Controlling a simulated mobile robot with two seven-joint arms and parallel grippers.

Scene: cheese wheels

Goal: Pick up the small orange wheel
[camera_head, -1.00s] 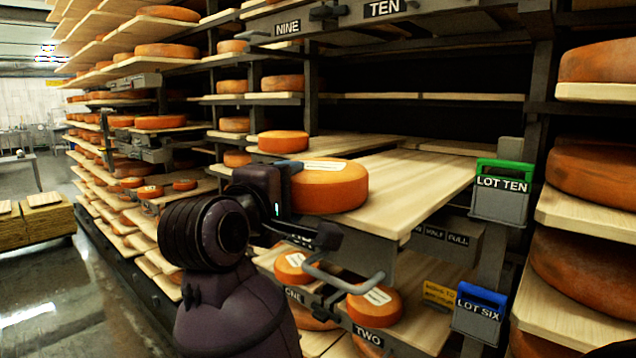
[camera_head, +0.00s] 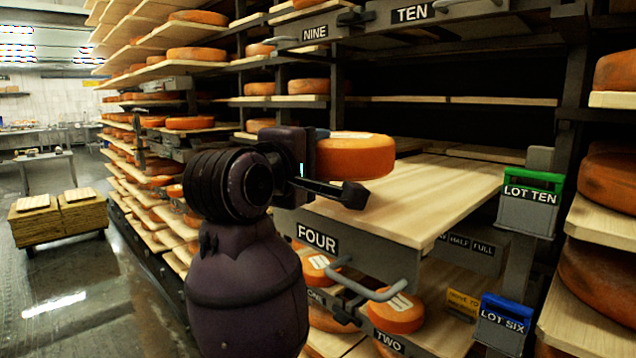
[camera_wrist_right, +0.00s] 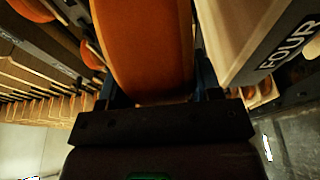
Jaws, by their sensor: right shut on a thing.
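An orange cheese wheel (camera_head: 356,156) with a white label on top is held in my right gripper (camera_head: 335,165). It is raised above the wooden board of the pulled-out shelf marked FOUR (camera_head: 430,200) and looks about level. In the right wrist view the wheel (camera_wrist_right: 150,45) fills the space between the two fingers, edge toward the camera. The gripper and the wheel hide the back left of the board. My left gripper is not in view.
The FOUR shelf has a metal handle (camera_head: 375,290) in front. Below it are labelled wheels (camera_head: 398,312) near the TWO sign. The green LOT TEN box (camera_head: 530,203) and blue LOT SIX box (camera_head: 502,322) stand at right. Bare board lies right of the held wheel.

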